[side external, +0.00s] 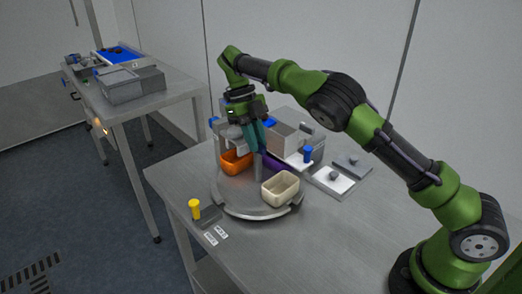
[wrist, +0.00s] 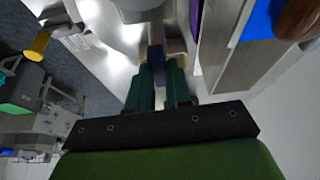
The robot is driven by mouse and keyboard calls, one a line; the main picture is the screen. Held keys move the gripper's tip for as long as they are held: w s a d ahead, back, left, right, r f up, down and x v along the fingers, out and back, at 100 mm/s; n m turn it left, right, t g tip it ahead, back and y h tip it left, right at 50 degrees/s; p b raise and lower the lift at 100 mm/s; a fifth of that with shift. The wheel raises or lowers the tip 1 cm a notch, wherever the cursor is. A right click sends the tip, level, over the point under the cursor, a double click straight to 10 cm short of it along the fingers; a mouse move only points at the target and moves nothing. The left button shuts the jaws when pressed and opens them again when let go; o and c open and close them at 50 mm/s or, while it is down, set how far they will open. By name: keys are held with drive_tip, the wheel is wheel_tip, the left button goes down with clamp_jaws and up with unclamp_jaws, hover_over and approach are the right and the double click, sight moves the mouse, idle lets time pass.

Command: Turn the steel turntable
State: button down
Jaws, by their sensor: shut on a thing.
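The steel turntable (side external: 235,195) is a round disc on the table, with an orange bowl (side external: 236,161), a cream bowl (side external: 280,188) and a purple bowl (side external: 272,163) on it. The handle's join to the turntable is hidden. Part of the shiny turntable (wrist: 115,65) shows beside the fingers.
A yellow-topped knob (side external: 195,208) stands at the table's front left, with small label plates beside it. A steel box (side external: 284,138), a blue-topped peg (side external: 308,155) and flat plates (side external: 332,181) stand right of the turntable.

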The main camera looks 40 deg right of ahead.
idle(0.5)
drive_tip(key=c, duration=1)
unclamp_jaws()
drive_tip(key=shift+c, duration=0.2)
wheel_tip(320, 180, up, 4)
drive_tip(key=shift+f, duration=0.15)
drive_tip(key=s+d+r, duration=0.1)
drive_tip(key=s, duration=1.5)
drive_tip(key=shift+d+r, duration=0.15)
drive_tip(key=shift+d, duration=0.15)
